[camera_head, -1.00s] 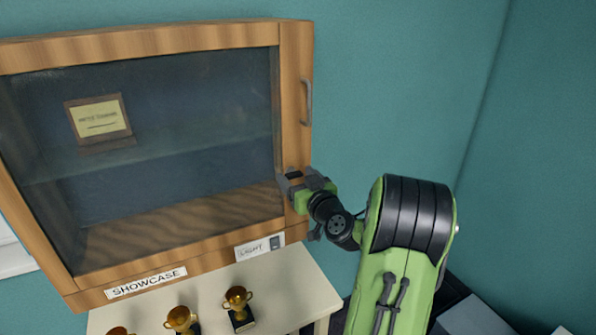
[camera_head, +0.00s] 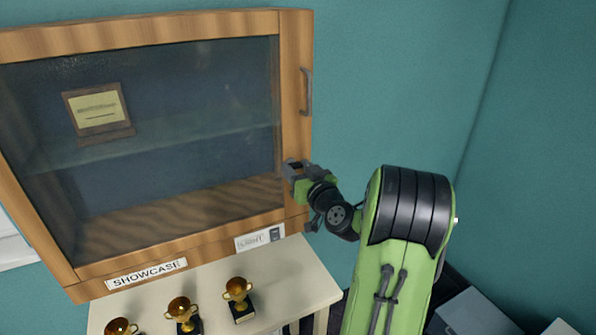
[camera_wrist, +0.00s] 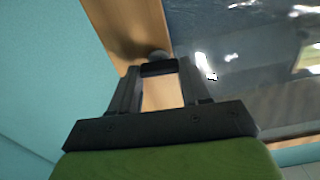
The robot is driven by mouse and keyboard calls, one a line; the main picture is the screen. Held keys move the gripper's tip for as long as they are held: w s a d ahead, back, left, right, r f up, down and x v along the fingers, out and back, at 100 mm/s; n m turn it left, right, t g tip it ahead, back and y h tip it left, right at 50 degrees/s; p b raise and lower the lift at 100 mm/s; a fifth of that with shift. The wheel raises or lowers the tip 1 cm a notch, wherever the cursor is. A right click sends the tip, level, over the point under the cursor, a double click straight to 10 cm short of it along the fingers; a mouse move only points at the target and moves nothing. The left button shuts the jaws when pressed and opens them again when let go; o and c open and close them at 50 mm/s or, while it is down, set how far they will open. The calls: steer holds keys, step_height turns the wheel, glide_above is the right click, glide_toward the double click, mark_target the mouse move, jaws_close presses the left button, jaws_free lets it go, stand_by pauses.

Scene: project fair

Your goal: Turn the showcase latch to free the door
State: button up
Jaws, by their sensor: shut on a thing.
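The showcase (camera_head: 292,100) is a wooden cabinet with a glass door, shut, and a vertical metal handle (camera_head: 306,92) on its right frame. My gripper (camera_head: 292,170) is at the lower right part of that frame. In the wrist view, my gripper's fingers (camera_wrist: 159,72) reach to the wooden frame and close on the latch (camera_wrist: 160,55), a small dark and grey piece. Most of the latch is hidden between the fingertips, so its exact angle cannot be told. In the head view my gripper covers it.
Below the showcase, a pale table (camera_head: 290,268) bears several gold trophies, one (camera_head: 238,293) near its middle. A framed plaque (camera_head: 99,112) stands on a shelf inside. Teal wall is clear to the right.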

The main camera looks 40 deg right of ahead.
steer(key=m+b, duration=0.1)
steer(key=m, duration=0.3)
steer(key=m+b, duration=0.1)
steer(key=m, duration=0.3)
steer(key=shift+d+m, duration=0.15)
steer(key=shift+m, duration=0.15)
steer(key=m, duration=0.4)
steer(key=shift+m, duration=0.3)
steer(key=shift+f+m+p, duration=0.15)
steer(key=shift+m+p, duration=0.4)
steer(key=shift+m, duration=1.35)
steer(key=shift+s, duration=0.1)
steer(key=o, duration=1.1)
steer(key=shift+c, duration=0.2)
